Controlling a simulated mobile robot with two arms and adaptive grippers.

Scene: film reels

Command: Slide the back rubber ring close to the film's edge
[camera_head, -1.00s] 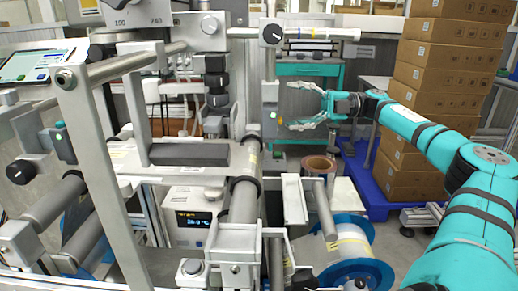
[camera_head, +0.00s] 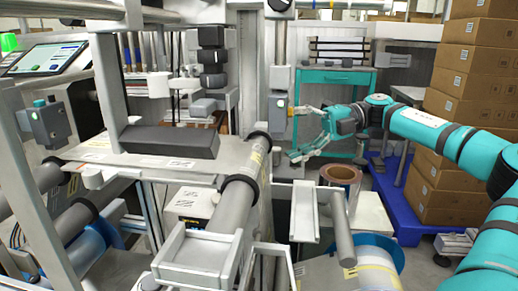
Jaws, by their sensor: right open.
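A grey roller (camera_head: 235,205) runs from the front toward the back in the middle of the view. The back rubber ring (camera_head: 258,135) is a black band around its far end. A second black ring (camera_head: 241,181) sits around the roller nearer to me. A pale strip of film (camera_head: 256,160) shows on the roller between the two rings. My right gripper (camera_head: 298,132) is open and empty, to the right of the back ring and apart from it, fingers pointing left. My left gripper is not in view.
A metal post (camera_head: 281,70) with a grey block stands behind the roller's far end, near my right fingers. A brown reel core (camera_head: 340,176) and a blue-rimmed reel (camera_head: 372,260) lie below right. Stacked cartons (camera_head: 470,100) stand at right.

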